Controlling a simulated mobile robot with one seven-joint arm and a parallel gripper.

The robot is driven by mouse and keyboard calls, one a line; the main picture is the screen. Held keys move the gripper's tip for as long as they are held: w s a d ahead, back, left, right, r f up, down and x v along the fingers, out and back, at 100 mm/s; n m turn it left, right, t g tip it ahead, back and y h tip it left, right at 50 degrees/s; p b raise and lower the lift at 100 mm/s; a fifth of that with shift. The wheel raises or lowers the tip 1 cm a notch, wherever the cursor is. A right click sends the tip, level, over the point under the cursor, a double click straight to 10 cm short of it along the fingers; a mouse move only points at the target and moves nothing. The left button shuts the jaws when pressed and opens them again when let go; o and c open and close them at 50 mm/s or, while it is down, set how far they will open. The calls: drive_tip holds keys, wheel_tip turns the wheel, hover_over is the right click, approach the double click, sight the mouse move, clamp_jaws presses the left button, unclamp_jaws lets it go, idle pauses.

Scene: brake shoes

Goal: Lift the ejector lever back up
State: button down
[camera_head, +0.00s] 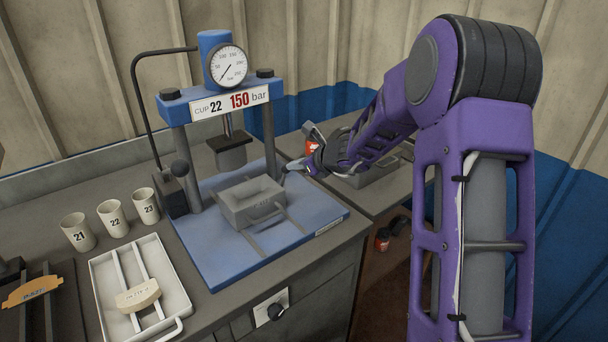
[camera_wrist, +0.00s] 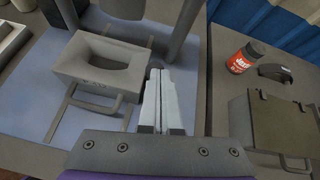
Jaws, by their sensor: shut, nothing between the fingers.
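The blue press (camera_head: 215,88) stands on the bench with a grey mould block (camera_head: 252,203) on its blue base plate (camera_head: 200,250). The block, with its open cavity and wire handle, also shows in the wrist view (camera_wrist: 75,72). My gripper (camera_head: 287,167) is shut and empty beside the press's right column, to the right of the block. In the wrist view its fingertips (camera_wrist: 159,73) are together. I cannot make out an ejector lever for certain; my fingers may hide part of that side.
Cups 21 (camera_head: 78,232), 22 (camera_head: 113,218) and 23 (camera_head: 147,205) stand left of the press. A white tray (camera_head: 96,285) holds a pale brake shoe (camera_head: 138,296). A red jar (camera_wrist: 243,57) and a grey box (camera_wrist: 275,125) stand on the right bench.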

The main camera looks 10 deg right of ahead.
drive_tip(key=shift+w+a+r, duration=0.3)
drive_tip(key=shift+w+a, duration=0.05)
drive_tip(key=shift+w, duration=0.25)
drive_tip(key=shift+w+a+r, duration=0.25)
drive_tip(key=shift+w+a, duration=0.1)
drive_tip(key=shift+w, duration=0.2)
drive_tip(key=p+v, duration=0.1)
drive_tip(key=v, duration=1.6)
drive_tip(key=shift+r, duration=0.2)
drive_tip(key=shift+s+d, duration=0.1)
